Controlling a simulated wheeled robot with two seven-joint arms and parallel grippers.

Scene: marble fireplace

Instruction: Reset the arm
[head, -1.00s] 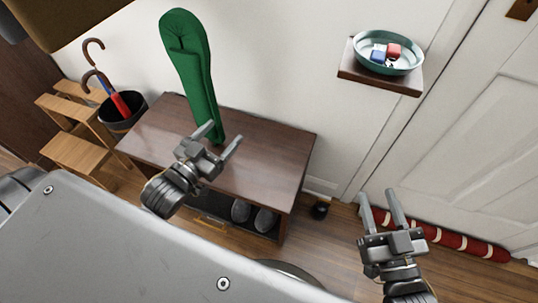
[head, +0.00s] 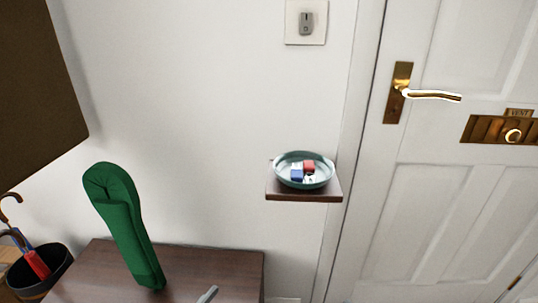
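A single grey fingertip of my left gripper (head: 208,294) shows at the bottom edge of the head view, over the dark wooden bench top. The rest of that gripper is cut off, so its opening is hidden. It appears empty of anything visible. My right gripper is out of the picture.
A long green padded fabric piece (head: 125,228) stands tilted on the bench (head: 225,268). A small wall shelf (head: 304,195) bears a teal bowl (head: 281,176) with red and blue items. A black bin (head: 45,283) holds umbrellas. A white door (head: 435,215) with a brass handle (head: 430,96) is right.

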